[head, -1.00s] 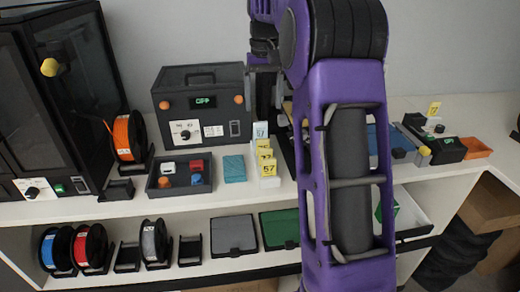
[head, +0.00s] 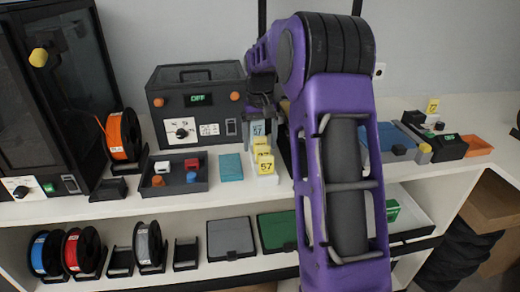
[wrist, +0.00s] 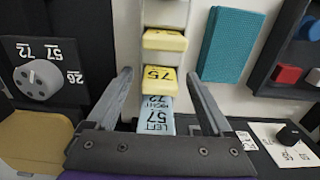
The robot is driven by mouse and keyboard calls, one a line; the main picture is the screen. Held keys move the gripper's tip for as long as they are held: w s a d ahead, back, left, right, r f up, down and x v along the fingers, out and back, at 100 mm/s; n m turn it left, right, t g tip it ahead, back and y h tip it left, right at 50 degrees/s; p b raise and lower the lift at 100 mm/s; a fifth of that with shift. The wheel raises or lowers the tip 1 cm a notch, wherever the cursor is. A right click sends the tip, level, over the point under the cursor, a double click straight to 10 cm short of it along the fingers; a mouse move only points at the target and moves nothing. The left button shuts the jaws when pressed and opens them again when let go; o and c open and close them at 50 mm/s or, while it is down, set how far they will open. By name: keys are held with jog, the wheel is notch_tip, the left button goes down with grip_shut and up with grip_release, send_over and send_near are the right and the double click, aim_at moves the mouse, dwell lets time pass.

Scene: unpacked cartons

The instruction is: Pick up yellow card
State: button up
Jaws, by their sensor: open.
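Several yellow cards stand in a row in a pale holder on the shelf top. The front one (head: 265,167) reads 57 in the head view. In the wrist view, a yellow card (wrist: 160,80) marked 75 stands beside a light blue card (wrist: 157,115), which also shows at the back of the row in the head view (head: 257,128). Another yellow card (wrist: 164,40) is further up the wrist picture. My gripper (wrist: 160,78) is open and empty, its fingers on either side of the row. Whether a finger touches a card cannot be told.
A black box with dials (head: 197,105) stands just behind the row. A teal block (head: 231,167) and a dark tray (head: 181,176) with small coloured blocks lie to the left. An orange spool (head: 125,135) is further left. A black device (head: 442,147) stands to the right.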

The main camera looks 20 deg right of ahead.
aim_at(260, 137)
jog(key=shift+f, duration=0.25)
grip_shut()
jog(key=shift+r, duration=0.1)
notch_tip(260, 137, up, 10)
jog(key=shift+f+p, duration=0.1)
jog(key=shift+p, duration=1.05)
